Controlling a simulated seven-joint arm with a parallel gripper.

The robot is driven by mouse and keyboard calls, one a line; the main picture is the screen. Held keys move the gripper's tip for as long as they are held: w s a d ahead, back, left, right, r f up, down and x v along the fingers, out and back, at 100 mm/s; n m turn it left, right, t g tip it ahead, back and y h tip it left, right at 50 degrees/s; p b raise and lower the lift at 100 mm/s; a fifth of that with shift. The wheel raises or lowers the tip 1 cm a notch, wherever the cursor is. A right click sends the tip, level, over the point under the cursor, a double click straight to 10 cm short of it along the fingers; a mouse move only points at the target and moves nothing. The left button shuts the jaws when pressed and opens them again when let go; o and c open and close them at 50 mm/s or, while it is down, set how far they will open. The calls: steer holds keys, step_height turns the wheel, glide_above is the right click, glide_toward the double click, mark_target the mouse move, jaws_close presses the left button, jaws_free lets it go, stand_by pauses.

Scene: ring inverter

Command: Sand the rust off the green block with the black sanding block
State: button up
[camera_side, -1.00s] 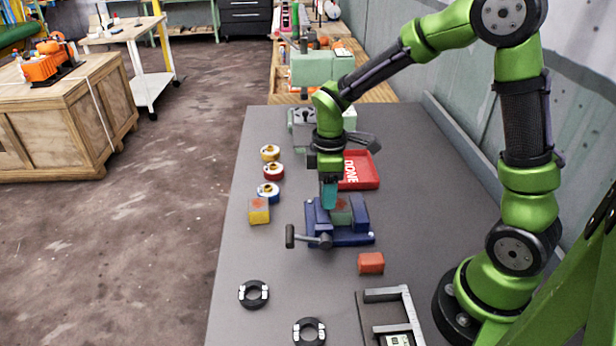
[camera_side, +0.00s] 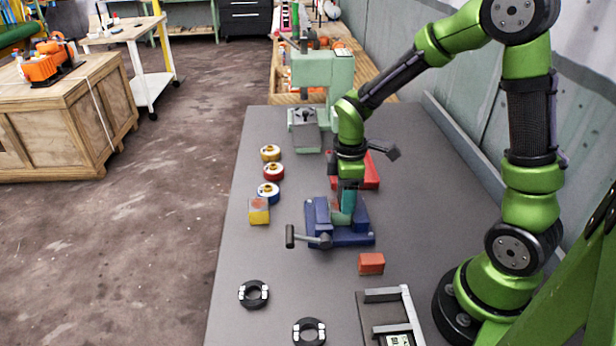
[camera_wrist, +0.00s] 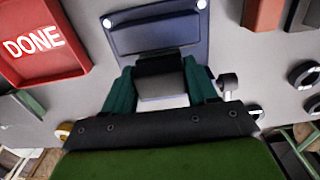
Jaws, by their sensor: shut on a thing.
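My gripper (camera_side: 348,201) is over the blue vise (camera_side: 350,236) in the side view. Its teal fingers are shut on the dark sanding block (camera_wrist: 162,80), which sits between them in the wrist view. The green block (camera_side: 337,218) is between the vise jaws, just below and left of the fingers. My gripper hides much of the green block's top, so I cannot tell how much rust is there. I cannot tell whether the sanding block touches it. The vise also shows ahead of the fingers in the wrist view (camera_wrist: 160,35).
A red DONE tray (camera_side: 371,174) lies behind the vise. A yellow block with a reddish top (camera_side: 259,212) and several ringed pieces stand left. An orange-red block (camera_side: 371,263) lies in front. Two black rings (camera_side: 254,294) and a metal frame (camera_side: 405,300) are nearer the front.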

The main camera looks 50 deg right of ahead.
steer(key=w+a, duration=0.2)
steer(key=a, duration=0.1)
steer(key=shift+w, duration=0.4)
steer(key=shift+w+r, duration=0.1)
steer(key=shift+r, duration=0.1)
step_height(320, 180, up, 8)
steer(key=shift+f, duration=0.1)
stand_by(0.5)
